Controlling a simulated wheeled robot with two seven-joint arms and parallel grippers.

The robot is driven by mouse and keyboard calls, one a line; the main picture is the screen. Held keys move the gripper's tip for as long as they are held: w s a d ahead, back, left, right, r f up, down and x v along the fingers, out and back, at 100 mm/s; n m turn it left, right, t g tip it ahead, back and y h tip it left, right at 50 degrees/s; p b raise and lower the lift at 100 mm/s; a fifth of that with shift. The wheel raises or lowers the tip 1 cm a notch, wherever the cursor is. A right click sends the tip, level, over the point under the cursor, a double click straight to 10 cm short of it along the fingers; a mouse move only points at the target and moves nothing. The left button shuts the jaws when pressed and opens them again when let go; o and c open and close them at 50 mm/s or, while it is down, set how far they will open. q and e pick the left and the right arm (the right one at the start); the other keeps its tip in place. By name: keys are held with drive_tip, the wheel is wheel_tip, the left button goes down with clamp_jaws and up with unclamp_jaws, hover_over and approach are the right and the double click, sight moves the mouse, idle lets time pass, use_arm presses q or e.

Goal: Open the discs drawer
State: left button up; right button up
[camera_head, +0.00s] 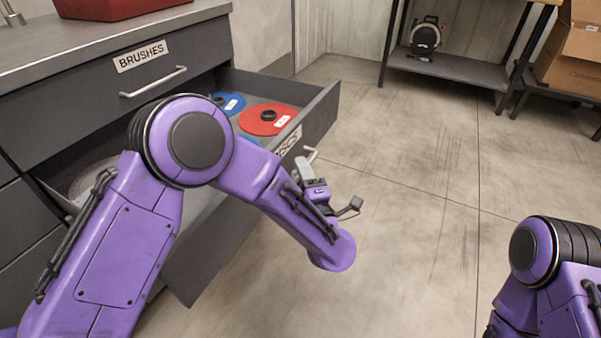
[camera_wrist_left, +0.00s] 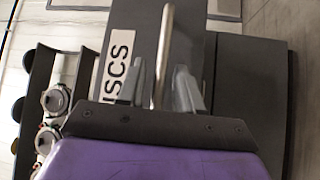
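The discs drawer (camera_head: 325,108) stands pulled out from the grey cabinet, with coloured discs inside. Its "DISCS" label is partly hidden by my left arm in the head view; it also shows in the left wrist view (camera_wrist_left: 117,68). The metal bar handle (camera_head: 311,154) is on the drawer front. My left gripper (camera_head: 305,168) is at the handle. In the left wrist view, the handle bar (camera_wrist_left: 164,50) runs between the two fingers, with a visible gap on each side, so the gripper looks open around it. My right gripper is out of view; only part of the right arm shows.
The closed "BRUSHES" drawer (camera_head: 95,75) is above, with its own bar handle (camera_head: 153,82). A red disc (camera_head: 262,122) and blue discs (camera_head: 232,103) lie in the open drawer. A shelf table (camera_head: 450,68) and cardboard boxes (camera_head: 575,55) stand at the back. The floor in front is clear.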

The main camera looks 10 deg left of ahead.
use_arm(q)
drive_tip(key=p+v, duration=0.1)
drive_tip(key=v, duration=0.9)
drive_tip(key=shift+s+p, duration=0.2)
drive_tip(key=shift+p, duration=0.1)
